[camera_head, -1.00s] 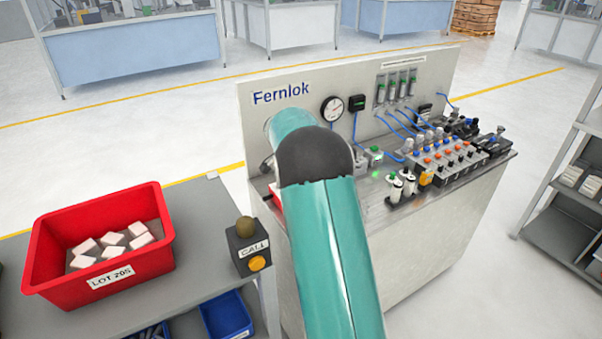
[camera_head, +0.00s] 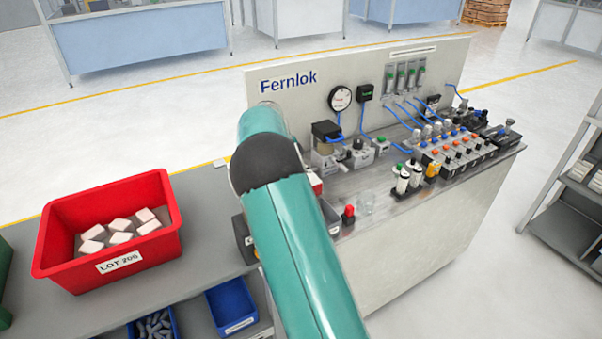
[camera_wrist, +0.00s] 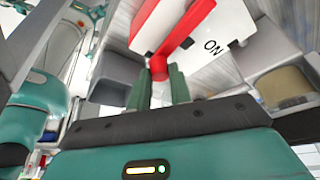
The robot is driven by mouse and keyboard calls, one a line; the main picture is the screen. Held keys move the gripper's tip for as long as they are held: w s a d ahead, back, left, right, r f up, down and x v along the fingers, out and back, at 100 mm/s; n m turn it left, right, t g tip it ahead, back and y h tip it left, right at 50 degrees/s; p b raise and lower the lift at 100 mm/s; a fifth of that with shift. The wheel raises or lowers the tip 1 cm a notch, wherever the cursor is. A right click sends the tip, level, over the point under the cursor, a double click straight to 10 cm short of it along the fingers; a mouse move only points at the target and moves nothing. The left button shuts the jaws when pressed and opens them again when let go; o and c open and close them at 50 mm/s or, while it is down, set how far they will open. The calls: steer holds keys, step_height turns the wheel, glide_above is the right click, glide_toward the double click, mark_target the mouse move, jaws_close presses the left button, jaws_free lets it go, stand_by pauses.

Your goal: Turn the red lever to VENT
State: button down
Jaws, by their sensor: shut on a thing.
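In the wrist view the red lever (camera_wrist: 184,38) runs from the upper right down to a rounded end between my fingers. It crosses a white plate (camera_wrist: 232,32) on which ON is readable; no VENT mark is visible. My gripper (camera_wrist: 159,82) is shut on the lever's lower end, with one green finger on each side. In the head view my teal arm hides the gripper and the lever. A small red and white part (camera_head: 315,184) shows just right of my arm and is mostly covered.
The Fernlok bench (camera_head: 400,275) carries a gauge (camera_head: 340,98), blue hoses and a valve row (camera_head: 455,150). A red knob (camera_head: 348,214) and a clear cup (camera_head: 368,203) stand near its front left. A red bin (camera_head: 75,265) sits on the grey table (camera_head: 205,275).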

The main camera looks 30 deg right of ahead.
steer(key=shift+a+m, duration=0.4)
steer(key=shift+m, duration=0.3)
steer(key=shift+y, duration=0.3)
steer(key=c, duration=1.3)
jaws_free()
steer(key=v, duration=1.4)
steer(key=shift+w+a+f, duration=0.1)
steer(key=shift+w, duration=0.05)
